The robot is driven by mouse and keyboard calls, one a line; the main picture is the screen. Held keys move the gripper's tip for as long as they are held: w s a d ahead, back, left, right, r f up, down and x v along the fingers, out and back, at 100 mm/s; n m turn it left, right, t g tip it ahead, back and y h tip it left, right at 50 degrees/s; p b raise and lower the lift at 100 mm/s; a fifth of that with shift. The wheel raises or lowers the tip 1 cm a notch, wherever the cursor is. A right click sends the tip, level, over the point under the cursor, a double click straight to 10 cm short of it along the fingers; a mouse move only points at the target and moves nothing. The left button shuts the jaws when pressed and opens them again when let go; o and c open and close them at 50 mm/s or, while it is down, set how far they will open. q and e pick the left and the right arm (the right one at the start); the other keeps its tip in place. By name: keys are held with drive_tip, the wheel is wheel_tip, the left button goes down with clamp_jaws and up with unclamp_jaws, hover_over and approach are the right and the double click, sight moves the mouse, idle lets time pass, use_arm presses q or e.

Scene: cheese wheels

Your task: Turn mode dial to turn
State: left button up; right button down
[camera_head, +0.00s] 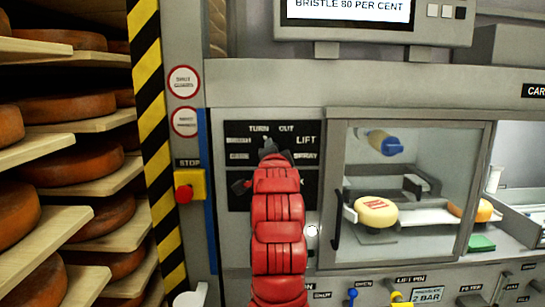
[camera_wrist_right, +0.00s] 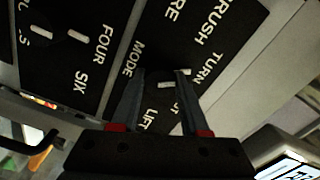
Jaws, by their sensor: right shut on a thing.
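The mode dial (camera_wrist_right: 166,85) is dark with a white mark, on a black panel (camera_wrist_right: 205,12) lettered MODE, BRUSH, TURN and LIFT. My right gripper (camera_wrist_right: 164,76) is shut on the dial, with a finger on each side. The white mark lies between the fingertips, near the TURN lettering (camera_wrist_right: 203,72); I cannot tell exactly which label it points at. In the head view my red right arm reaches up to the panel (camera_head: 232,160), and its gripper (camera_head: 268,145) hides the dial under TURN and CUT. My left gripper is not in view.
A second dial (camera_wrist_right: 77,38) with FOUR and SIX labels sits beside it. A red stop button (camera_head: 184,193) is left of the panel. A glass-doored chamber (camera_head: 340,135) holding a pale cheese wheel (camera_head: 377,212) is right. Shelves of cheese wheels (camera_head: 70,165) stand far left.

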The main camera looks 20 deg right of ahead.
drive_tip(key=shift+m, duration=1.1)
drive_tip(key=shift+c, duration=2.1)
unclamp_jaws()
drive_tip(key=b+v, duration=0.3)
drive_tip(key=v, duration=1.4)
drive_tip(key=shift+s+b, duration=0.25)
drive_tip(key=shift+b, duration=0.15)
drive_tip(key=shift+w, duration=0.1)
